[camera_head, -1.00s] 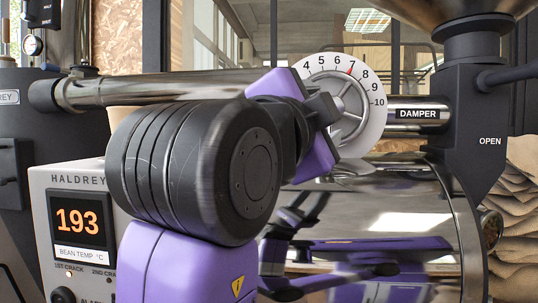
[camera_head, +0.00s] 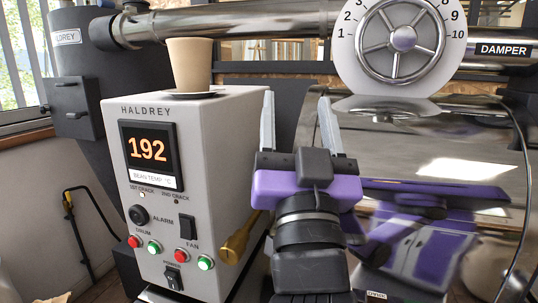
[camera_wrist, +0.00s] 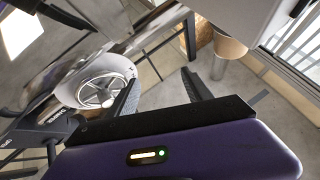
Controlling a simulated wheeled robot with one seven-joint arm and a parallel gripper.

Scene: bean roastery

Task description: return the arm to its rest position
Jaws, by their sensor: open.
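My gripper (camera_head: 297,122) points upward in front of the roaster drum, right of the grey control box (camera_head: 225,140). Its two pale fingers stand apart with nothing between them. The wrist view also shows my gripper (camera_wrist: 160,82) open and empty. The white damper dial with its spoked handwheel (camera_head: 403,38) is above and to the right of the fingers, clear of them. Its top is cut off by the frame. The dial also shows at the left in the wrist view (camera_wrist: 100,88).
A tan cup (camera_head: 190,64) stands on a saucer on the control box, left of my gripper. A brass handle (camera_head: 238,240) sticks out near the box's right side. The shiny roaster drum (camera_head: 450,150) is close behind and right of my arm.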

